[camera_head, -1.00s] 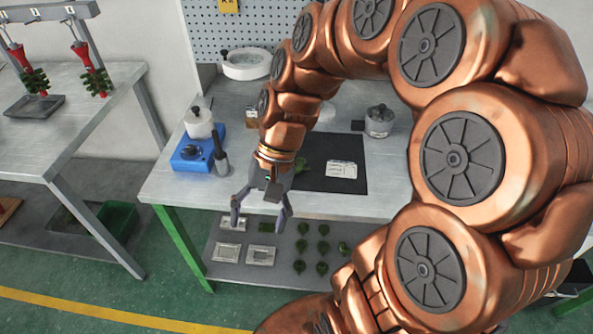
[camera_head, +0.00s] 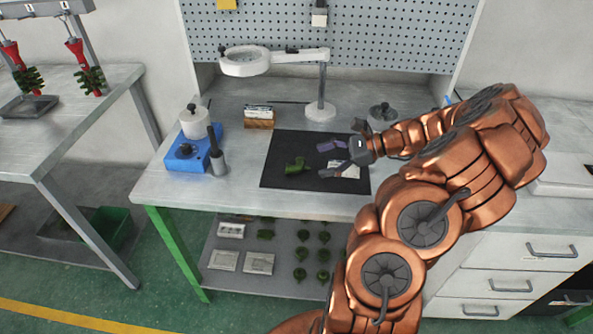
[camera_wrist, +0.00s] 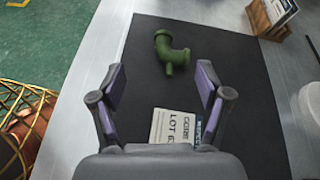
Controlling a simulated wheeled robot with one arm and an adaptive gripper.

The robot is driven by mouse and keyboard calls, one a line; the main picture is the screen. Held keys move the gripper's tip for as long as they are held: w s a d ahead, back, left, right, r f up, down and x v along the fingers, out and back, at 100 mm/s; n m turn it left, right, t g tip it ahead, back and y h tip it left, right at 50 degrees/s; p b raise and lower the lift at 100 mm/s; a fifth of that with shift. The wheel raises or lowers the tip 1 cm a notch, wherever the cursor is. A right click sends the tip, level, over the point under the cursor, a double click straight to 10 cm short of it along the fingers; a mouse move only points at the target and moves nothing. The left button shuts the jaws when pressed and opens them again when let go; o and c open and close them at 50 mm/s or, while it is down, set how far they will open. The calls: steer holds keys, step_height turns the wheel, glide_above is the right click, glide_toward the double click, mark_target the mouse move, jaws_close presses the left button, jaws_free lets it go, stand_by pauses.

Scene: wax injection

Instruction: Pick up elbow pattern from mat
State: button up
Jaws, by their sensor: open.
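The green elbow pattern (camera_head: 297,166) lies on the black mat (camera_head: 277,178), left of the mat's middle. In the wrist view the elbow pattern (camera_wrist: 172,52) lies beyond my fingertips, between their lines, with a short stub on its near side. My gripper (camera_head: 329,159) is open and empty above the right part of the mat, its fingers pointing left toward the pattern and apart from it. In the wrist view my gripper (camera_wrist: 161,80) shows both fingers spread wide. A white lot card (camera_wrist: 172,127) lies on the mat below and between the fingers; my gripper partly covers it.
A magnifier lamp (camera_head: 320,108) stands behind the mat. A card holder (camera_head: 259,118) is at the mat's back left. A blue heater unit (camera_head: 187,155) with a white pot stands at the left. A lidded pot (camera_head: 383,113) stands behind my wrist. Several green patterns lie on the lower shelf.

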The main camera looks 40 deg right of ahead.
mark_target(300, 163)
steer(key=shift+s+d+f+m+t, duration=0.1)
steer(key=shift+d+f+m+t, duration=0.2)
steer(key=shift+d, duration=0.25)
steer(key=shift+s+d+f+m+t, duration=0.1)
steer(key=shift+d+f+m, duration=0.1)
steer(key=shift+d+f, duration=0.25)
steer(key=shift+x, duration=1.3)
steer(key=w+a, duration=0.2)
steer(key=w+a+p, duration=0.1)
steer(key=shift+w+f, duration=0.3)
steer(key=shift+w+a+f, duration=0.1)
steer(key=shift+w+f, duration=0.05)
steer(key=c, duration=1.1)
steer(key=shift+o, duration=0.2)
